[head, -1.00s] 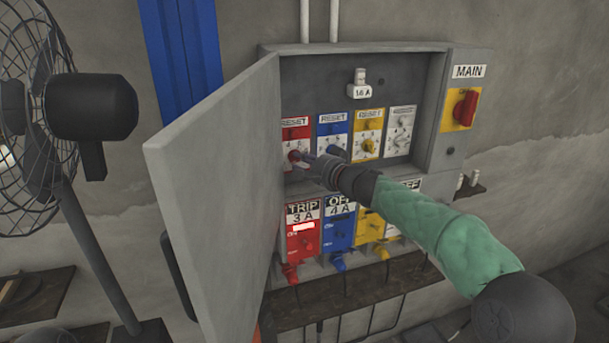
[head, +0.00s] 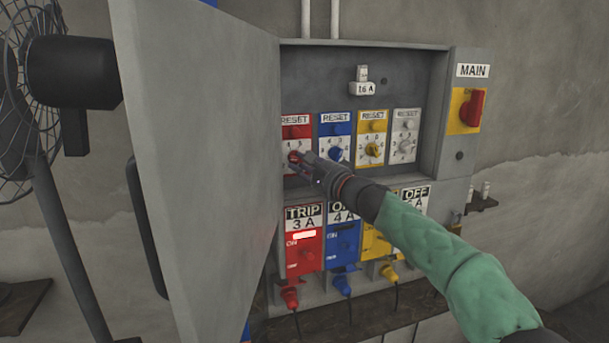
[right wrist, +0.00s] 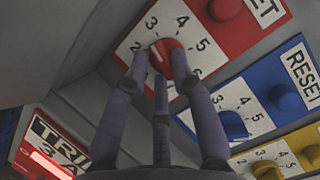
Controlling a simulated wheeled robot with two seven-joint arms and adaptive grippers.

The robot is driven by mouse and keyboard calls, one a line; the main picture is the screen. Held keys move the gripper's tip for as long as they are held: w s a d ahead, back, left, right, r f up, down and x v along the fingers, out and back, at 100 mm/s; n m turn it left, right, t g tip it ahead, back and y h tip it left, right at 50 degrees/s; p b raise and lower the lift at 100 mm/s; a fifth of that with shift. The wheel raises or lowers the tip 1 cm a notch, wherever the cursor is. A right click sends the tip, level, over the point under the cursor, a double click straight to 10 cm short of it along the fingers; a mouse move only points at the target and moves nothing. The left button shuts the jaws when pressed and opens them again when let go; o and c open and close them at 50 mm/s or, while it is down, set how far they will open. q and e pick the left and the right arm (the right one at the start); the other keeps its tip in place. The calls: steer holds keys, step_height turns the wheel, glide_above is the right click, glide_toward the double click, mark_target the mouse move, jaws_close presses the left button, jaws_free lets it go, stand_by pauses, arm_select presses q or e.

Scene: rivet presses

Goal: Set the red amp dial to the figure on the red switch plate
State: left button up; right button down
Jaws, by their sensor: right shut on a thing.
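The red amp dial (right wrist: 170,57) is a round red knob on a white scale with figures, below a red RESET button. In the right wrist view, the fingers of my right gripper (right wrist: 165,75) are closed around it. A white mark shows on the dial's left side, but I cannot tell its exact figure. In the head view, my right gripper (head: 306,163) reaches the dial from the right and hides most of it. My left gripper is not in view.
The grey cabinet door (head: 205,150) stands open at the left, close to the dial. Blue (head: 336,154), yellow (head: 373,149) and white (head: 405,145) dials sit to the right. A red MAIN switch (head: 472,108) is at the far right. A fan stands at the left.

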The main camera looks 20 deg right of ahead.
steer(key=shift+s+a+r, duration=0.15)
steer(key=shift+r, duration=0.3)
steer(key=c, duration=1.1)
jaws_free()
steer(key=shift+c, duration=0.2)
steer(key=shift+a, duration=0.2)
steer(key=shift+d+f, duration=0.1)
steer(key=shift+f, duration=0.1)
steer(key=shift+s+d, duration=0.15)
steer(key=v, duration=1.1)
steer(key=shift+s, duration=0.2)
steer(key=shift+f, duration=0.1)
